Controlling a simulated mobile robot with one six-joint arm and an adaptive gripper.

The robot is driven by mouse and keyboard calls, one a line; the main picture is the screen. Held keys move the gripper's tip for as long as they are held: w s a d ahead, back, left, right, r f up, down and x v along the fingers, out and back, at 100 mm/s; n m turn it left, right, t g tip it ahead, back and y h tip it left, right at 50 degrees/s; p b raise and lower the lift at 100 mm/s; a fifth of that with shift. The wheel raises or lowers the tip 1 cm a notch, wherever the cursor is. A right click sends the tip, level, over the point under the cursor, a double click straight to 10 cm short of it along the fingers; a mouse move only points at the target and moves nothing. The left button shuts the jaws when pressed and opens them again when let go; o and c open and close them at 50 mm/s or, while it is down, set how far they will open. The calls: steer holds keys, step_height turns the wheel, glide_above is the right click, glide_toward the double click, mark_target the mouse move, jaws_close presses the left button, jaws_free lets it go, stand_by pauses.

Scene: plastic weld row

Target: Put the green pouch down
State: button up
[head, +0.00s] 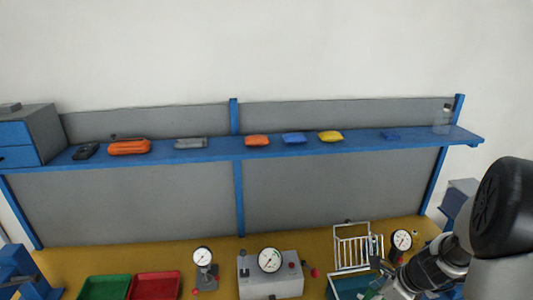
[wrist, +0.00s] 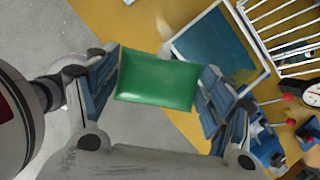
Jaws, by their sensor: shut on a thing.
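The green pouch (wrist: 157,82) is held between the two blue-padded fingers of my gripper (wrist: 160,85) in the wrist view. The gripper is shut on it, with one finger at each short end. Below and behind it lie the front edge of the yellow bench top (wrist: 143,18) and the grey floor. In the head view my gripper (head: 377,282) is at the lower right, over the bench near a white wire rack, and the pouch is mostly hidden there.
A teal tray with a pale rim (wrist: 217,48) and the white wire rack (head: 358,247) stand close by. Green (head: 104,288) and red (head: 155,285) trays sit further left. Orange, blue and yellow pouches (head: 330,137) lie on the blue shelf (head: 360,143).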

steer(key=a+f+n+g+h+b, duration=0.1)
steer(key=a+f+n+g+b, duration=0.2)
steer(key=a+n, duration=0.5)
steer(key=a+f+n+g+h+b, duration=0.2)
steer(key=a+n, duration=0.6)
steer(key=n, duration=1.1)
step_height(320, 180, down, 2)
steer(key=g+b, duration=0.3)
steer(key=shift+a+b, duration=0.3)
steer(key=shift+b, duration=0.1)
steer(key=shift+w, duration=0.1)
